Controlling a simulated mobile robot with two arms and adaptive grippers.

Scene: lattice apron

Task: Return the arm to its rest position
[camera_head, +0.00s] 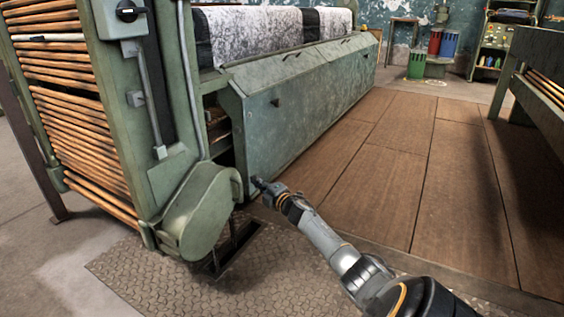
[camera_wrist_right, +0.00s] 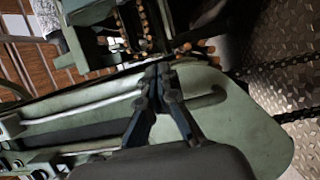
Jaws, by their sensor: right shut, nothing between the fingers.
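My right arm reaches in from the lower right in the head view. Its gripper (camera_head: 262,185) is at the near corner of the green machine's long front panel (camera_head: 300,100), close to the opening beside the rounded guard (camera_head: 200,212). Whether it touches the panel I cannot tell. In the right wrist view the gripper (camera_wrist_right: 158,70) has its fingertips together with nothing between them. Behind them are the green guard (camera_wrist_right: 250,125) and a gap with several wooden rod ends (camera_wrist_right: 145,25). My left gripper is in neither view.
The green machine fills the left, with stacked wooden rods (camera_head: 75,120) at its end. A patterned metal plate (camera_head: 130,270) lies on the floor before it. A wooden walkway (camera_head: 400,150) runs clear along the right. Coloured bins (camera_head: 417,65) stand at the back.

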